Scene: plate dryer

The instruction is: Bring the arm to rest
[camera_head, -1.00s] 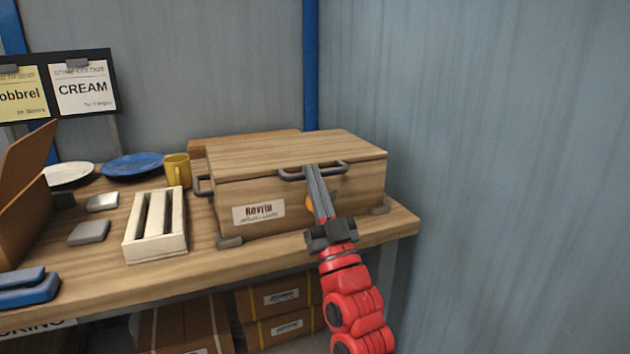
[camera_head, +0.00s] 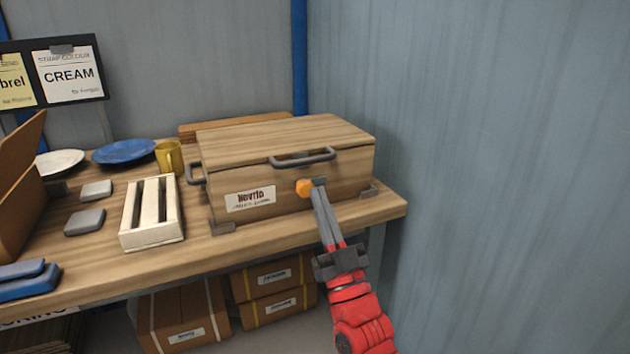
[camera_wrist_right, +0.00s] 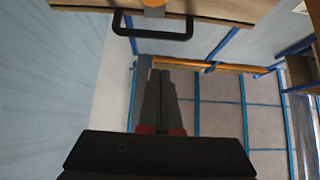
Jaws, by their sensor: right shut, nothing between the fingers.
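My right gripper (camera_head: 317,188) is shut and empty, with its grey fingers together. In the head view its tips show in front of the wooden box's front face, just below the handle (camera_head: 302,158) and beside an orange knob (camera_head: 304,187). I cannot tell from this view how far it is from the box. In the right wrist view the shut fingers (camera_wrist_right: 160,75) point up the picture, with a gap to the dark handle (camera_wrist_right: 152,34). The wooden box (camera_head: 335,180) stands on the workbench with its lid down. My left gripper is out of view.
On the workbench (camera_head: 250,245) are a white slatted rack (camera_head: 152,238), a yellow mug (camera_head: 169,157), a blue plate (camera_head: 124,151), a white plate (camera_head: 60,162) and grey blocks (camera_head: 86,221). Cardboard boxes (camera_head: 185,310) sit below. A metal wall (camera_head: 480,150) stands right.

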